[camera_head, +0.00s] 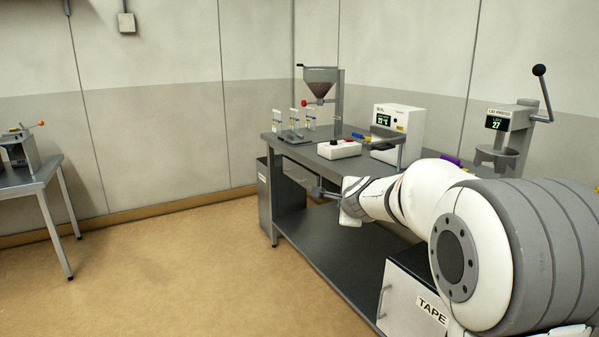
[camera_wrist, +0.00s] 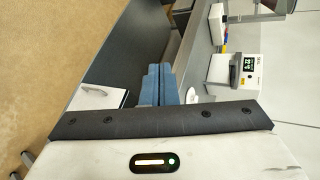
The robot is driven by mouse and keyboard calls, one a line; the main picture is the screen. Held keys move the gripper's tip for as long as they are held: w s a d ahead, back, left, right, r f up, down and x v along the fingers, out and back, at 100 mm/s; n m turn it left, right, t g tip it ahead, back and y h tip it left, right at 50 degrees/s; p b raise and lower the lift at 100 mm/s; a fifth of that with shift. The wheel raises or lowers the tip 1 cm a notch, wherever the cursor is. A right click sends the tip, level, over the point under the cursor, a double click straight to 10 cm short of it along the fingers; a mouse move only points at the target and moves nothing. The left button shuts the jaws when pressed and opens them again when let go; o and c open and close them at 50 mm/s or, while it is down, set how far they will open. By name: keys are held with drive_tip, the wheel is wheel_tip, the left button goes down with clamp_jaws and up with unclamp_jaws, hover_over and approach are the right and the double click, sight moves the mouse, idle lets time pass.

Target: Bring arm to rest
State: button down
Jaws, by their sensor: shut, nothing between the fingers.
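My arm reaches out from the lower right of the head view, over the front edge of the grey workbench (camera_head: 318,158). My gripper (camera_head: 320,191) is small at the arm's far end, beside the bench front and below the worktop level. In the wrist view my gripper (camera_wrist: 158,84) shows as two blue-grey fingers closed together, with nothing between them. The arm hides part of the bench front and worktop.
The bench holds a hopper (camera_head: 320,82), a white box with red and black knobs (camera_head: 339,149), a sealer (camera_head: 398,130) and a lid press (camera_head: 507,125). A TAPE cabinet (camera_head: 410,305) stands below. A side table (camera_head: 30,178) is left. The middle floor is clear.

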drive_tip(key=s+a+r+n+g+y+p, duration=0.1)
drive_tip(key=s+r+n+g+p, duration=0.15)
drive_tip(key=s+n, duration=0.45)
drive_tip(key=s+r+n+g+y+p, duration=0.1)
drive_tip(key=s+n+g+p, duration=0.15)
drive_tip(key=s, duration=0.75)
drive_tip(key=s+d+f+n+g+h+p, duration=0.1)
drive_tip(key=s+n, duration=0.3)
drive_tip(key=s, duration=0.7)
drive_tip(key=s+d+f+n+g+h+p, duration=0.2)
drive_tip(key=s+d+n+g+p, duration=0.1)
drive_tip(key=s, duration=0.8)
drive_tip(key=shift+s+d+n+g+p, duration=0.2)
drive_tip(key=shift+d+n+g+p, duration=0.15)
drive_tip(key=shift+n+p, duration=0.6)
